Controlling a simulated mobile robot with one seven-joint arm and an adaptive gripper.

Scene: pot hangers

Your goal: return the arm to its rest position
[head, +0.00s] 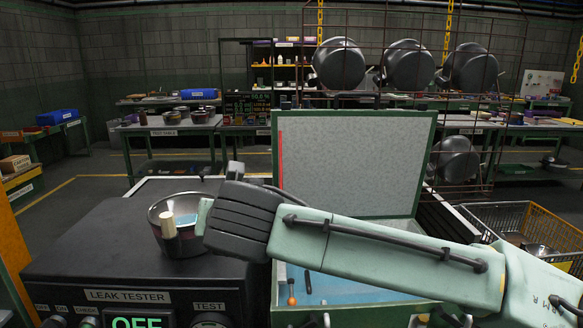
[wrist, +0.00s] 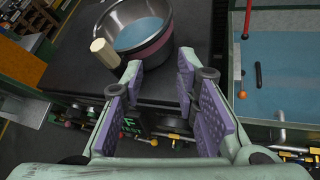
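My gripper (wrist: 165,98) is open in the wrist view, with its purple finger pads apart and nothing between them. In the head view my arm reaches in from the lower right, and its end is just right of a metal pot. The pot (head: 178,232) stands on the black leak tester (head: 110,262) and has a pale wooden handle toward the front. The pot also shows in the wrist view (wrist: 158,52), beyond the fingertips, with a blue inside. In the wrist view the fingers appear apart from the pot.
A green case (head: 352,165) with its lid raised stands right of the tester, with small tools on its blue bottom. Several pots hang on a wire rack (head: 497,150) at the back right. A wire basket (head: 535,222) is at the right.

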